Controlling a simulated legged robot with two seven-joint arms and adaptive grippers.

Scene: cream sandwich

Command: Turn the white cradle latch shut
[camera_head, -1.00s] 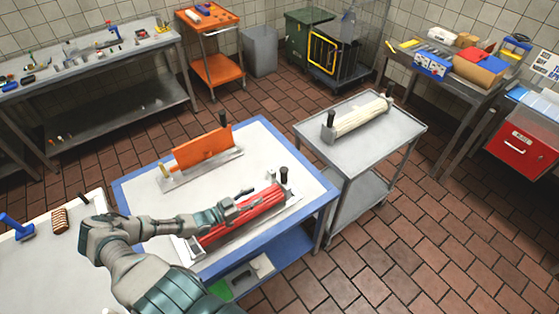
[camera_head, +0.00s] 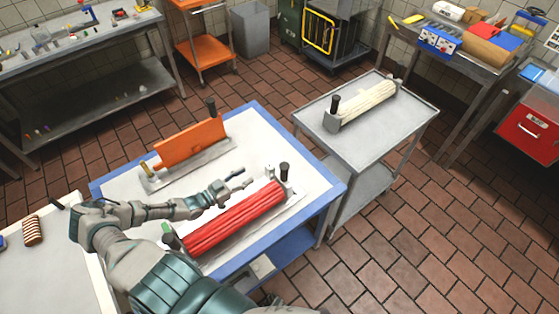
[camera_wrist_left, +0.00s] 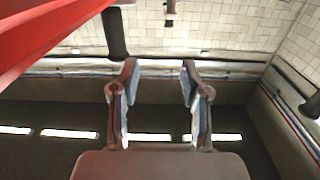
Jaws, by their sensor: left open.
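A long red roller (camera_head: 235,219) lies in a cradle on the blue-edged table, with a black upright handle (camera_head: 285,172) at its far right end. A small pale piece (camera_head: 269,171) shows beside that handle; I cannot tell whether it is a latch. A cream roller (camera_head: 367,104) rests in a grey-ended cradle on the grey cart; no latch is distinct there. My left gripper (camera_head: 242,178) is open and empty beside the red roller, on its orange-panel side, near the far end. The left wrist view shows the open fingers (camera_wrist_left: 157,80) and the red roller (camera_wrist_left: 45,35) at upper left.
An orange panel (camera_head: 192,142) stands in another holder at the back of the same table.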

